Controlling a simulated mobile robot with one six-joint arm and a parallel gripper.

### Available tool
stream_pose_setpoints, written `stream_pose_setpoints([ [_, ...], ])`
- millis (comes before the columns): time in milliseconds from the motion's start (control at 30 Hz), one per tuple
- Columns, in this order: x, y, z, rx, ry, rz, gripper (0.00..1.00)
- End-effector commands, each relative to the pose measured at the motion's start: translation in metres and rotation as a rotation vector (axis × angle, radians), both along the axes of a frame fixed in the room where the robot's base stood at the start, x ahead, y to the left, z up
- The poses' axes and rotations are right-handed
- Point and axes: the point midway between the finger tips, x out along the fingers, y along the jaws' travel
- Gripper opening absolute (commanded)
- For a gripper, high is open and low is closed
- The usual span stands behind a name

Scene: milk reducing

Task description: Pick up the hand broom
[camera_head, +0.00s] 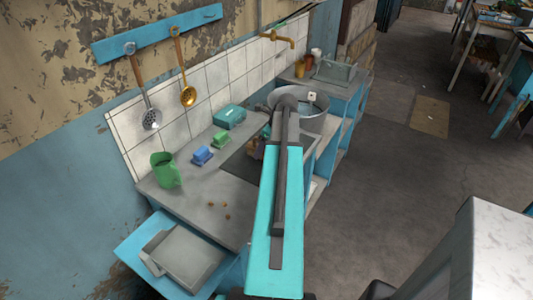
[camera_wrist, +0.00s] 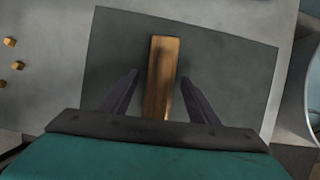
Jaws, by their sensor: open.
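The hand broom's brown wooden handle (camera_wrist: 160,70) lies on a dark grey mat (camera_wrist: 110,50) in the wrist view. My gripper (camera_wrist: 158,78) is open, with one finger on each side of the handle and a gap on both sides. The near end of the broom is hidden behind my gripper's body, and no bristles show there. In the head view my arm covers most of the mat (camera_head: 240,165) on the counter. A small brown part shows beside my arm, but I cannot tell whether it is the broom or my gripper.
The grey counter (camera_head: 195,198) holds a green pitcher (camera_head: 165,170), a blue block (camera_head: 202,156), a green block (camera_head: 221,140), a teal box (camera_head: 229,116) and several small brown cubes (camera_wrist: 9,42).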

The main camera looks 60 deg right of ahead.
Motion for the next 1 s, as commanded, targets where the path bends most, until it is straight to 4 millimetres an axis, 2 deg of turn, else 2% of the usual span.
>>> stream_pose_setpoints([
  [33, 0.0, 0.0, 0.0, 0.0, 0.0, 0.0, 0.55],
  [333, 0.0, 0.0, 0.0, 0.0, 0.0, 0.0, 0.06],
  [733, 0.0, 0.0, 0.003, -0.001, -0.001, 0.0, 0.06],
  [1000, 0.001, 0.0, 0.018, -0.002, -0.001, 0.001, 0.06],
])
